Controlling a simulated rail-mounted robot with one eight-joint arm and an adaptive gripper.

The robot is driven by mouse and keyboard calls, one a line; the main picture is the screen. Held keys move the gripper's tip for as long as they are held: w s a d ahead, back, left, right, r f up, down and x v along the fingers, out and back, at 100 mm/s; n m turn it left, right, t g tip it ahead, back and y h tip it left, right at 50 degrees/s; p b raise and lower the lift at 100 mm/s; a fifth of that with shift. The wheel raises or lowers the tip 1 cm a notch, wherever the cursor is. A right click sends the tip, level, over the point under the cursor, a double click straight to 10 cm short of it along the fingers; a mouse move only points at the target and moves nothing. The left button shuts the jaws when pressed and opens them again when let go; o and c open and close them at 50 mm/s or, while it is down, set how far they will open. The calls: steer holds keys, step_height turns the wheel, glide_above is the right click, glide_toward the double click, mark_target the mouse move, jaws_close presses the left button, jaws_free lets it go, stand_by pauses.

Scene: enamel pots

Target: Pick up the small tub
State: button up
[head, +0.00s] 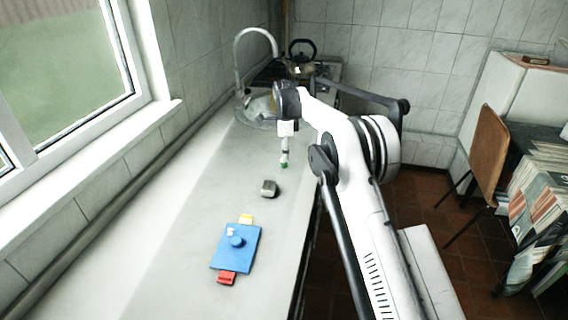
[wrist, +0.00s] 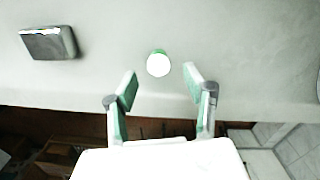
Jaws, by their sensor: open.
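The small tub (wrist: 158,63) has a round white top and a green side, and it stands on the counter in the wrist view. My gripper (wrist: 160,80) is open, with one finger on each side below the tub in that picture. The tub lies just beyond the fingertips, near the middle of the gap, and nothing is held. In the head view my gripper (head: 285,150) points down over the counter, and a small green patch of the tub (head: 284,164) shows at its tip. How much height separates them is hard to tell.
A grey metallic block (head: 269,188) lies nearer on the counter and shows upper left in the wrist view (wrist: 48,43). A sink with a tap (head: 240,60) and a kettle (head: 302,55) are behind.

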step_height(320, 180, down, 4)
steer(key=shift+s+a+f, duration=0.1)
steer(key=shift+a, duration=0.05)
jaws_close()
stand_by(0.3)
